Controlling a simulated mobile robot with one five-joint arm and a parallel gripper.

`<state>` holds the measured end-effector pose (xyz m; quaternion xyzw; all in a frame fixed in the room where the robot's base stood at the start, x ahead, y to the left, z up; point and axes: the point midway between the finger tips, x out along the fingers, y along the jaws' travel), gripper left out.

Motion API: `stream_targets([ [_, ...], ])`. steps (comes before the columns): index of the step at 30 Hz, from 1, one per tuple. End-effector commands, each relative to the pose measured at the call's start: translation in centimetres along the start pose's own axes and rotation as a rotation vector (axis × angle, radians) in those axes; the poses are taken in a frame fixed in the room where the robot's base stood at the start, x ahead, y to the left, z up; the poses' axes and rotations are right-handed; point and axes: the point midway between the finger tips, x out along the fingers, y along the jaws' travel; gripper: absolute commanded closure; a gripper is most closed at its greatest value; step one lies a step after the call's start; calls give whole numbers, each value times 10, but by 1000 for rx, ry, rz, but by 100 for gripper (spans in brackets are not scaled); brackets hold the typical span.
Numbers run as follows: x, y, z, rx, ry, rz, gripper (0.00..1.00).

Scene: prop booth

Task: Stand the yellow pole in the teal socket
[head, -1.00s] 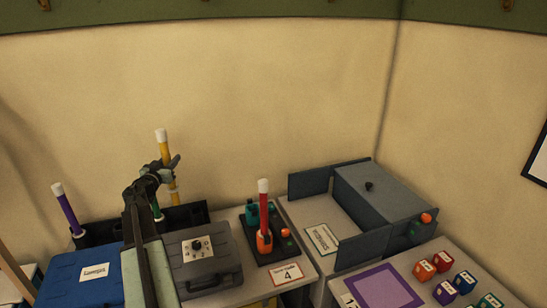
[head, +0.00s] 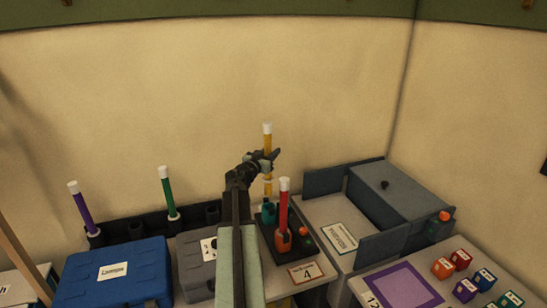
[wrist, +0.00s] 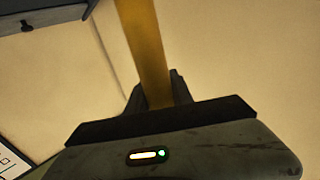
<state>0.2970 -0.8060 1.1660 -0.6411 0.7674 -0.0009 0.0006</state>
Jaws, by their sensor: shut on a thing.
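The yellow pole (head: 267,140) has a white tip and stands upright in my gripper (head: 268,162), which is shut around its middle. The teal socket (head: 268,211) is on a dark base plate, directly below the pole's lower end in the head view. I cannot tell whether the pole's foot is just above the socket or touching it. In the wrist view the yellow pole (wrist: 144,50) runs up from between the jaws (wrist: 158,92); its foot is hidden there.
A red pole (head: 283,205) stands in the orange socket (head: 284,240) close beside the teal one. Purple (head: 82,212) and green (head: 167,192) poles stand in a black rack at left. A blue case (head: 112,272), a grey case and a grey box (head: 400,205) are nearby.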

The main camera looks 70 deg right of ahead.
Motion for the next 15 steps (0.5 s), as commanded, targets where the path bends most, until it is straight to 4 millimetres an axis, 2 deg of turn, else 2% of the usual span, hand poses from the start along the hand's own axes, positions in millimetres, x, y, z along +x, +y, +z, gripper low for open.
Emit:
stream_targets([
  [1, 7, -3, 20, 0, 0, -1, 100],
  [8, 8, -4, 19, 1, 0, -4, 100],
  [15, 8, -5, 38, 1, 0, -5, 100],
])
